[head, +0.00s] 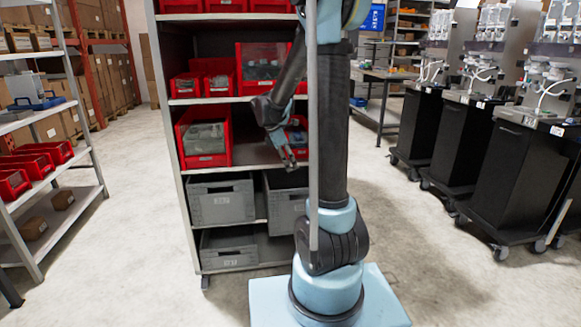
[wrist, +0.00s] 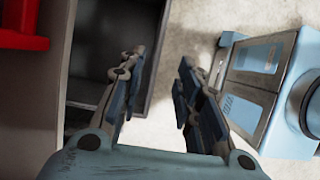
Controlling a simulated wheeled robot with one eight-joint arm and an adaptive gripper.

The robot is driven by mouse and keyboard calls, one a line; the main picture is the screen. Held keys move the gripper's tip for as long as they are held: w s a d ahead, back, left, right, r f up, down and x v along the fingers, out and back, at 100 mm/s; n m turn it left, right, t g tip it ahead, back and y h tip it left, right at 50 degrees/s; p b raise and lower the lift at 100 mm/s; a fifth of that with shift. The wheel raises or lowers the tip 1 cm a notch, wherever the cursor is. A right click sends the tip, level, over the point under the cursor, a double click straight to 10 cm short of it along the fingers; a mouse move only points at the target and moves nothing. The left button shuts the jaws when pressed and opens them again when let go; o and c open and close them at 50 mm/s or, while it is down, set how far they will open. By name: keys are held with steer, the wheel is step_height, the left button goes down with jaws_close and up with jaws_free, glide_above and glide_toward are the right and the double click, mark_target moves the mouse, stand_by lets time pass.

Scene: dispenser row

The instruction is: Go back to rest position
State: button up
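My gripper (head: 288,157) hangs fingers down in front of the shelf unit, left of my arm's upright links in the head view. In the wrist view my gripper (wrist: 160,95) shows two fingers standing apart with nothing between them. It is open and empty. Bare floor and the edge of a grey crate (wrist: 150,85) show beyond the fingers. Part of my own light-blue base shows at the right of the wrist view.
The shelf unit (head: 174,135) holds red bins (head: 203,137) and grey crates (head: 221,200) close behind my gripper. Black dispenser carts (head: 515,165) stand in a row at right. A rack (head: 93,150) with red bins stands at left. Floor (head: 120,240) is clear on both sides.

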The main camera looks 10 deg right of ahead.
steer(key=shift+s, duration=0.1)
steer(key=s+d+r+m+y, duration=0.25)
steer(key=s+m, duration=0.65)
steer(key=s, duration=0.8)
steer(key=s+f+m+t+y, duration=0.1)
steer(key=s+f+m, duration=0.2)
steer(key=s, duration=0.3)
steer(key=s+a+f+m+t+y, duration=0.1)
steer(key=s+f+m, duration=0.2)
steer(key=s+m, duration=0.2)
steer(key=shift+s+f+m, duration=0.2)
steer(key=shift+s+m, duration=0.2)
steer(key=shift+s, duration=0.65)
steer(key=shift+a, duration=0.1)
steer(key=shift+w+f, duration=0.2)
steer(key=shift+w, duration=0.25)
